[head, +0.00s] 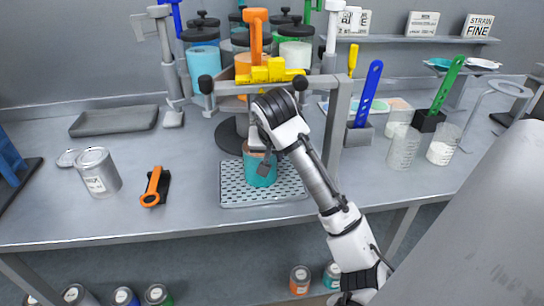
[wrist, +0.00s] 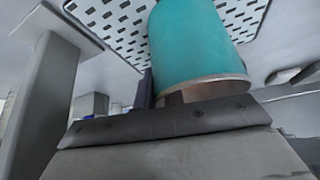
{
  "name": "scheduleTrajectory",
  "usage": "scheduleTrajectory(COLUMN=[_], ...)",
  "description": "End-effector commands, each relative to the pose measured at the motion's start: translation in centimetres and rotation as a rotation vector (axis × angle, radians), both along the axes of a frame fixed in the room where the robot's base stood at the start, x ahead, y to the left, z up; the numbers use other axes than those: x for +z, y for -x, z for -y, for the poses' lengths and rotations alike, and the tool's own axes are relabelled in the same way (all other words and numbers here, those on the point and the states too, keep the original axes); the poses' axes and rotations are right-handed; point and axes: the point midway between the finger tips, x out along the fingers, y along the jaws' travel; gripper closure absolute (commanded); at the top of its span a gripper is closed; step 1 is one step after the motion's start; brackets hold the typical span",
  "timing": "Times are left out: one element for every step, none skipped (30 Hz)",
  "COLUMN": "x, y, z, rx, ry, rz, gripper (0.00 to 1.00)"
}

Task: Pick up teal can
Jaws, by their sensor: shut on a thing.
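The teal can (head: 259,170) is at the perforated grey tray (head: 234,193) in the middle of the bench. My gripper (head: 262,160) reaches down to it from above and is shut on it. In the wrist view the teal can (wrist: 198,45) fills the upper middle, its metal rim facing my gripper (wrist: 165,120). The perforated tray (wrist: 105,15) shows behind it there. I cannot tell whether the can touches the tray. Part of the can is hidden by my gripper.
Beakers (head: 404,146) stand right. The bench front left is clear.

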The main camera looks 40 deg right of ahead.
Motion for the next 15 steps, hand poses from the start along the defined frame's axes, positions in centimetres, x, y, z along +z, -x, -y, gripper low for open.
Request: scheduleTrajectory(x=[0.1,0.1,0.2,0.2,0.3,0.4,0.5,0.5,0.5,0.5,0.5,0.5,0.5,0.5,0.5], y=[0.0,0.0,-0.1,-0.1,-0.1,0.0,0.2,0.4,0.7,0.9,1.1,1.4,1.6,1.9,2.2], z=[0.0,0.0,0.0,0.0,0.0,-0.1,-0.2,-0.4,-0.6,-0.8,-0.9,-1.2,-1.5,-1.7,-2.0], rx=[0.000,0.000,0.001,0.001,0.000,0.000,0.000,0.000,0.000,0.000,-0.001,-0.001,0.000,0.000,0.001], ry=[0.001,0.001,0.001,0.001,0.001,0.001,0.001,0.001,0.002,0.002,0.002,0.002,0.003,0.002,0.002], rz=[0.002,0.002,0.002,0.002,0.002,0.002,0.003,0.003,0.002,0.002,0.003,0.002,0.003,0.002,0.002], gripper=[1.00,1.00,1.00,1.00,1.00,1.00,1.00,1.00,1.00,1.00,1.00,1.00,1.00,1.00,1.00])
